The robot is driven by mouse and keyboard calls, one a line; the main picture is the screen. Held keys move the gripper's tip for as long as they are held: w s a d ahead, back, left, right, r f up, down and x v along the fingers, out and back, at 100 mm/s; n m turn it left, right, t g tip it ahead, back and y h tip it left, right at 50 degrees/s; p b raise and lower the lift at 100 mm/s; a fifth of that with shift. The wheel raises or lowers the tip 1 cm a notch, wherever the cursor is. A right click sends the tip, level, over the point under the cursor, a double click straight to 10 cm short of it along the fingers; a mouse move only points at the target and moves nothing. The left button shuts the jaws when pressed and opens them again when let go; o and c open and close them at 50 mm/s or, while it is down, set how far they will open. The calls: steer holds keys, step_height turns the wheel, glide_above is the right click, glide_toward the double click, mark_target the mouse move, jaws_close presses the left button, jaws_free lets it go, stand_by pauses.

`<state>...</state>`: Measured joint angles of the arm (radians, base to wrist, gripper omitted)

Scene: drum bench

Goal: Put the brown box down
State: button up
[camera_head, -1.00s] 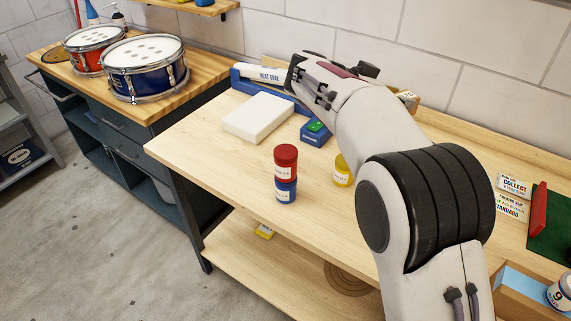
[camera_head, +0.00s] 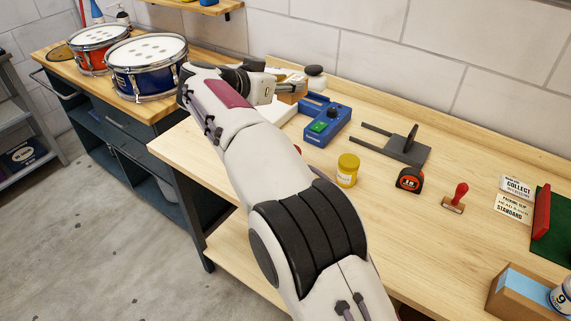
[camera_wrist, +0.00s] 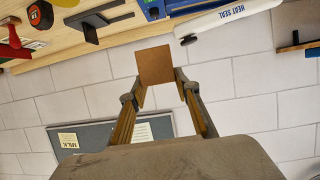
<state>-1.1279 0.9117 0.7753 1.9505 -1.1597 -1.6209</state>
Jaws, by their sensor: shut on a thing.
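The brown box (camera_wrist: 155,64) is between the fingertips of my gripper (camera_wrist: 160,80) in the wrist view, and my gripper is shut on it. In the head view the box (camera_head: 291,98) shows only in part, at the end of my arm, near the white block (camera_head: 283,112) and the blue heat sealer. Whether the box is touching anything below it cannot be told.
A blue device with a green panel (camera_head: 326,120), a yellow jar (camera_head: 347,170), a black forked stand (camera_head: 405,149), a tape measure (camera_head: 410,180) and a red-handled stamp (camera_head: 455,197) stand on the bench (camera_head: 390,225). My arm hides the bench's left part.

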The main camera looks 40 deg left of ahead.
mark_target(279, 100)
steer(key=shift+s+a+y, duration=0.3)
steer(key=shift+s+a, duration=0.25)
steer(key=shift+a, duration=0.25)
steer(key=shift+w+d+f, duration=0.1)
steer(key=shift+f, duration=2.35)
steer(key=shift+f, duration=0.1)
step_height(279, 100, down, 13)
steer(key=shift+f, duration=0.2)
steer(key=shift+f, duration=2.2)
steer(key=shift+f, duration=0.15)
steer(key=o, duration=0.9)
steer(key=shift+c, duration=0.2)
